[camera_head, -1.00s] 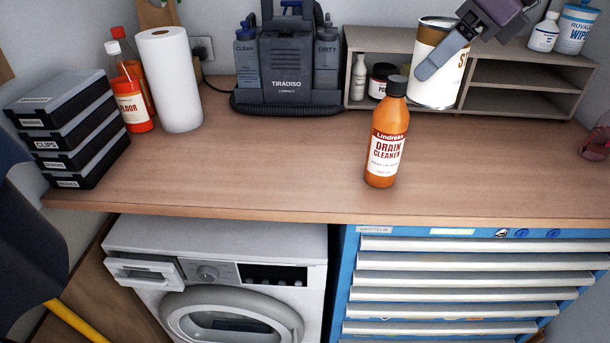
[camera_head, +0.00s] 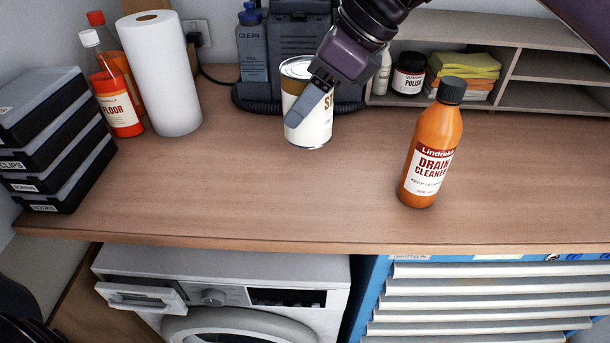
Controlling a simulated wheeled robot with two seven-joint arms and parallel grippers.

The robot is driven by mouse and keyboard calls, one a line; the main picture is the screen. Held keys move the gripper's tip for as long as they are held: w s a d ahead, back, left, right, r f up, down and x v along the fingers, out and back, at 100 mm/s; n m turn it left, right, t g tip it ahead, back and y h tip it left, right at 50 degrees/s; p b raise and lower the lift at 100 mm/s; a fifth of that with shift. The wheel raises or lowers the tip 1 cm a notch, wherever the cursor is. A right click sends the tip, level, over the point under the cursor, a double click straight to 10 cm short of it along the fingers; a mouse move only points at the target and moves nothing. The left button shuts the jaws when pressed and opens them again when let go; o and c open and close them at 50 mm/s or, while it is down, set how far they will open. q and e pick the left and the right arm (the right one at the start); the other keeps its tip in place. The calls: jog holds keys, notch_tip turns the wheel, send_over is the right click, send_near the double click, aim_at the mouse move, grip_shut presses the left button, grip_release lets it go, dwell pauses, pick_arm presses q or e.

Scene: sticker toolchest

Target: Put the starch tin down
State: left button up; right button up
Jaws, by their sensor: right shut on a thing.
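The starch tin (camera_head: 312,132) is a white cylinder with a gold-brown band and partly hidden lettering. It is upright at the back middle of the worktop (camera_head: 250,200), in front of the dark cleaning machine. Its base looks at or just above the wood; I cannot tell if it touches. My right gripper (camera_head: 310,108) comes in from the upper right and is shut on the tin, with one finger across its front.
An orange drain cleaner bottle (camera_head: 433,145) stands right of the tin. The TIRADISO-type machine (camera_head: 285,45) is close behind it. A paper roll (camera_head: 160,75), red-orange bottles (camera_head: 115,95) and stacked boxes (camera_head: 45,140) stand left. The front middle worktop is clear.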

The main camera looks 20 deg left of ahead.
aim_at(307, 124)
jog(key=f, duration=0.5)
jog(key=shift+w+a, duration=0.15)
jog(key=shift+w, duration=0.1)
notch_tip(307, 124, down, 9)
jog(key=shift+a+r+p, duration=0.1)
jog(key=shift+p, duration=0.65)
jog(key=shift+w+f, duration=0.1)
jog(key=shift+f, duration=0.1)
jog(key=o, duration=1.2)
jog(key=shift+f, duration=0.1)
pick_arm(q)
jog(key=shift+s+r, duration=0.15)
jog(key=shift+r, duration=0.35)
